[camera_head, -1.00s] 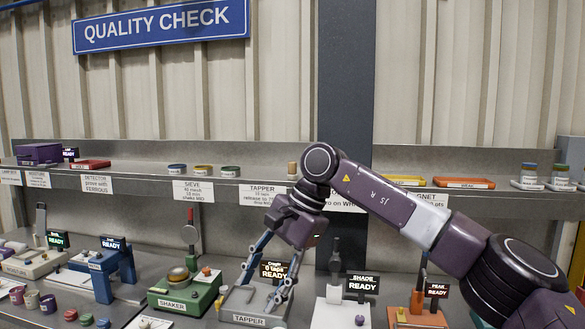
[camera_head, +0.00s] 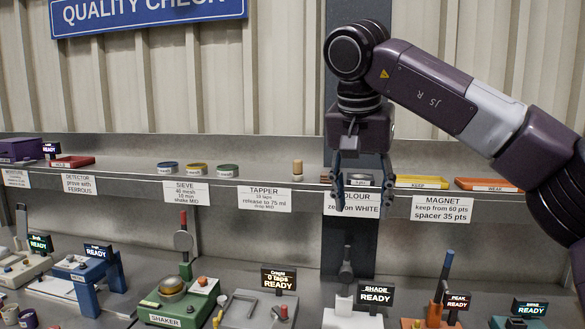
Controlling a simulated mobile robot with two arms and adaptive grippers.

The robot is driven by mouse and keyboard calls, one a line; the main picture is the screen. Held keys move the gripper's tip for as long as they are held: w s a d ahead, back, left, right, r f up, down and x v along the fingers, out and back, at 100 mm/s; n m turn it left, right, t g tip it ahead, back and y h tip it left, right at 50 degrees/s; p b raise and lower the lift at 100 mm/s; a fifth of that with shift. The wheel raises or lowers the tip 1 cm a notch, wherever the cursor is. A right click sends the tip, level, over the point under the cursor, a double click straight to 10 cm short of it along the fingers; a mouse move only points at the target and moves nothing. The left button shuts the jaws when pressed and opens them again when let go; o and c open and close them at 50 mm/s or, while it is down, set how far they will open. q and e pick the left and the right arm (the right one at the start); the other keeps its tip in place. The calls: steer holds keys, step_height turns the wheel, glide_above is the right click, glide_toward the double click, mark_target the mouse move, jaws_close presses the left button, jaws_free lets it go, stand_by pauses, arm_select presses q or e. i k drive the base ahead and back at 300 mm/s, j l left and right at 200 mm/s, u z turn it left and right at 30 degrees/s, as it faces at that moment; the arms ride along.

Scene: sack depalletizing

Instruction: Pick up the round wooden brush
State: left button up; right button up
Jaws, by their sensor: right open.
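A small upright round wooden piece (camera_head: 297,168), which looks like the brush, stands on the shelf above the TAPPER label. Its details are too small to make out. My right gripper (camera_head: 363,192) is open, with its two fingers pointing down. In the picture it is to the right of the wooden piece, apart from it, in front of the shelf by the COLOUR label. It partly hides small items on the shelf behind it. My left gripper is not in view.
The shelf (camera_head: 130,178) also holds several round sieves (camera_head: 197,169), a yellow KEEP tray (camera_head: 422,182) and an orange WEAK tray (camera_head: 487,184). Below on the bench stand the green shaker (camera_head: 180,302), the tapper (camera_head: 255,308) and other devices with READY signs.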

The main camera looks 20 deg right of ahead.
mark_target(297, 174)
steer(key=i, duration=1.55)
